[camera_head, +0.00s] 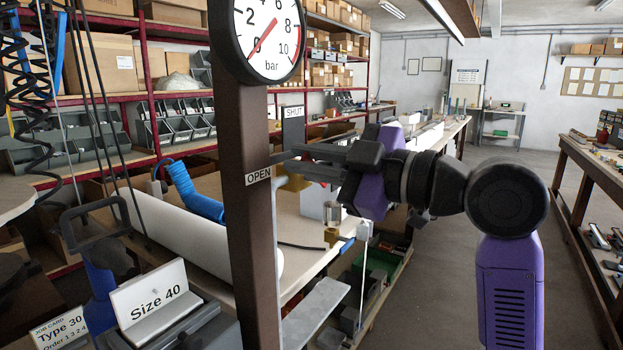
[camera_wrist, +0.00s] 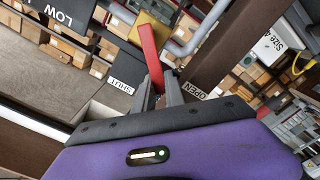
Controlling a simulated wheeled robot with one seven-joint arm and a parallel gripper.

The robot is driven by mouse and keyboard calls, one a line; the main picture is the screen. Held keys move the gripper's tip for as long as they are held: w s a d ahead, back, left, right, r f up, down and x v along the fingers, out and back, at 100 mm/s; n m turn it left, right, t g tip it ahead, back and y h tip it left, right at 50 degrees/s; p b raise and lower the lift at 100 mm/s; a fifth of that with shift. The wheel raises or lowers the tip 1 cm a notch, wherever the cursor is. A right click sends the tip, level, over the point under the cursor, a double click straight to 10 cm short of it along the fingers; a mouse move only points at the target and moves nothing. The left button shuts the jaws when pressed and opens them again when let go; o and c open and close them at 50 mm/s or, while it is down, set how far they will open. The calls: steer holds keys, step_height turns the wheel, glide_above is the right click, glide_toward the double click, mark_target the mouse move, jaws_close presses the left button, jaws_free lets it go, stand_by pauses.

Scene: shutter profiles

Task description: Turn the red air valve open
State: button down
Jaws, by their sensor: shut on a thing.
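The red valve lever (camera_wrist: 149,45) shows in the wrist view as a flat red bar. Its near end lies between the two fingers of my gripper (camera_wrist: 164,88), which are closed on it. Beyond it is a pale pipe (camera_wrist: 200,32). In the head view my gripper (camera_head: 292,159) reaches left to the brown post, between the SHUT label (camera_head: 293,112) and the OPEN label (camera_head: 258,175). The red lever is not visible in the head view. A round pressure gauge (camera_head: 262,35) tops the post, its red needle pointing to the lower left.
The brown post (camera_head: 252,240) stands close beside my gripper. Behind it is a bench with a white roll (camera_head: 190,235) and a blue hose (camera_head: 190,193). A Size 40 sign (camera_head: 152,305) stands at lower left. The aisle floor (camera_head: 530,235) at right is clear.

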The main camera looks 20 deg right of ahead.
steer(key=f+n+b, duration=0.1)
steer(key=n+b, duration=0.2)
steer(key=a+f+n+b, duration=0.1)
steer(key=f+n+b, duration=0.1)
steer(key=n+b, duration=0.1)
steer(key=s+f+n+b, duration=0.1)
steer(key=n+b, duration=0.1)
steer(key=b, duration=0.2)
steer(key=shift+a+f+n, duration=0.25)
steer(key=shift+f+n, duration=0.05)
steer(key=shift+n, duration=0.1)
steer(key=c, duration=1.4)
jaws_free()
steer(key=v, duration=0.8)
